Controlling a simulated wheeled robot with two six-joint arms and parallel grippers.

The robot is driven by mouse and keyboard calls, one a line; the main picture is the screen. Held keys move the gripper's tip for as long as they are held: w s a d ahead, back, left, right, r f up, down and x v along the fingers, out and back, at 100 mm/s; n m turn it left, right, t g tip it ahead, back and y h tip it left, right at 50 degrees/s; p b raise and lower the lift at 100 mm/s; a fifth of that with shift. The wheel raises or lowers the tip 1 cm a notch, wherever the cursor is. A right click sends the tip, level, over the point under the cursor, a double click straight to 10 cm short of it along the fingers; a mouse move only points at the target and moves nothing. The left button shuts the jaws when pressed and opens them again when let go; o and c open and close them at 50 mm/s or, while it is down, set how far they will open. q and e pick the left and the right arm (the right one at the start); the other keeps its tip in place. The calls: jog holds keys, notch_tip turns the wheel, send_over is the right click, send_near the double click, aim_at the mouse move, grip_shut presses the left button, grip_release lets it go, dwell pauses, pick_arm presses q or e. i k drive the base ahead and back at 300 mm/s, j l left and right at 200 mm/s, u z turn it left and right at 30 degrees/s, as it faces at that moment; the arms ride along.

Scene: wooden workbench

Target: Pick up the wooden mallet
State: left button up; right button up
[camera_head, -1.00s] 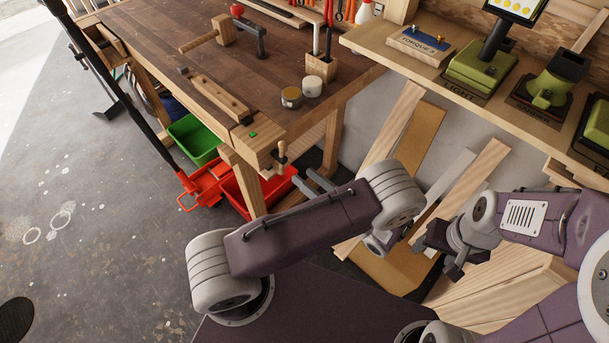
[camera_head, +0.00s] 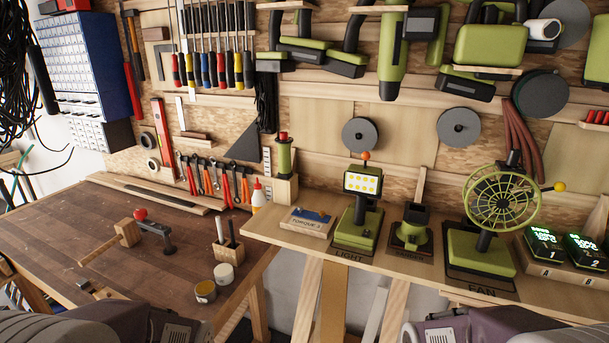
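The wooden mallet (camera_head: 128,232) lies on the brown workbench (camera_head: 170,265) at the left. Its block-shaped head is to the right and its light handle runs down to the left. A dark clamp-like tool with a red knob (camera_head: 152,232) stands just right of the mallet head. Neither of my grippers is in view. Only parts of my arms show at the bottom edge, at left and right.
A shelf (camera_head: 285,240) holds a green light (camera_head: 358,225) and a fan (camera_head: 490,240). Pliers hang behind.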

aim_at(127, 230)
jog(key=u, duration=1.4)
jog(key=i+j+z, duration=0.25)
jog(key=j, duration=0.6)
jog(key=i+j+z, duration=0.1)
jog(key=j+z, duration=0.15)
jog(key=j, duration=0.65)
jog(key=j+z, duration=0.2)
jog(key=j, duration=0.7)
jog(key=i+j+z, duration=0.3)
jog(key=i+j, duration=0.25)
jog(key=i+j+z, duration=0.3)
jog(key=i+j, duration=0.25)
jog(key=i+j+z, duration=0.1)
jog(key=i+j, duration=0.1)
jog(key=i, duration=0.05)
